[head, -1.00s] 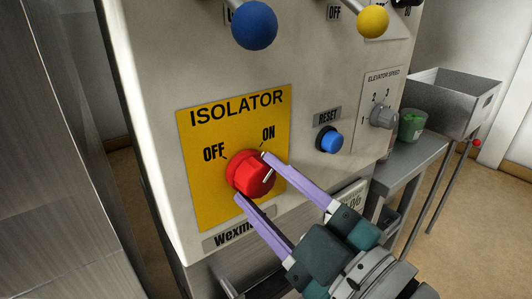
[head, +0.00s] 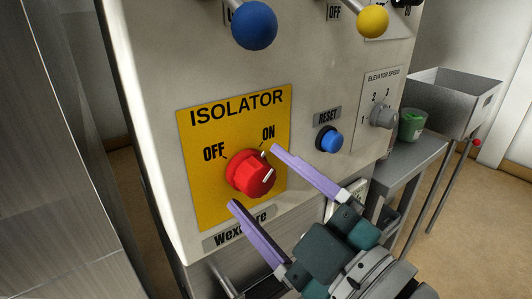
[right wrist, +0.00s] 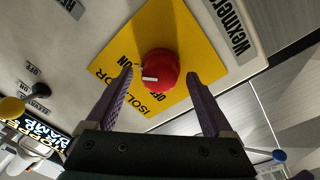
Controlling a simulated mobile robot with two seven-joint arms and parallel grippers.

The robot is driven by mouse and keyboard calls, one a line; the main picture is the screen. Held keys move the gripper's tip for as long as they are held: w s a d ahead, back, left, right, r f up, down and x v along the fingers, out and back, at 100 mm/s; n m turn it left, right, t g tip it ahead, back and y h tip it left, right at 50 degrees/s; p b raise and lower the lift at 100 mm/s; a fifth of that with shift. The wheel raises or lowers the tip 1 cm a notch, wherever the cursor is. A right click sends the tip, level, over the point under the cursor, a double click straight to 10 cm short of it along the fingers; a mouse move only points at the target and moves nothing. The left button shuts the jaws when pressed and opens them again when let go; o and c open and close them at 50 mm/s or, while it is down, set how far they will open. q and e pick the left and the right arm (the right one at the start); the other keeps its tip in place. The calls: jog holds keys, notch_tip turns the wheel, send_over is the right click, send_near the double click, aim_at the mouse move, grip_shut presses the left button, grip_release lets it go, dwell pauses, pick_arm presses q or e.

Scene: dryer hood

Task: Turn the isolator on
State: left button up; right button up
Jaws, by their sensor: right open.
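The red isolator knob (head: 248,175) sits on a yellow plate (head: 205,115) lettered ISOLATOR, with OFF at its upper left and ON at its upper right. Its white pointer line is on the right side, angled up toward the ON side. In the right wrist view the knob (right wrist: 160,62) shows its white mark at the left, near the ON lettering. My right gripper (head: 254,176) is open, its purple fingers on either side of the knob with visible gaps. It also shows in the right wrist view (right wrist: 160,73), with nothing held. My left gripper is not in view.
A blue reset button (head: 331,140) and a grey elevator speed knob (head: 383,116) are on the panel to the right. A blue ball (head: 254,26) and a yellow ball (head: 373,21) stick out above. A grey table (head: 405,160) stands at the right.

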jog(key=shift+s, duration=0.1)
jog(key=v, duration=0.9)
jog(key=shift+s+d, duration=0.25)
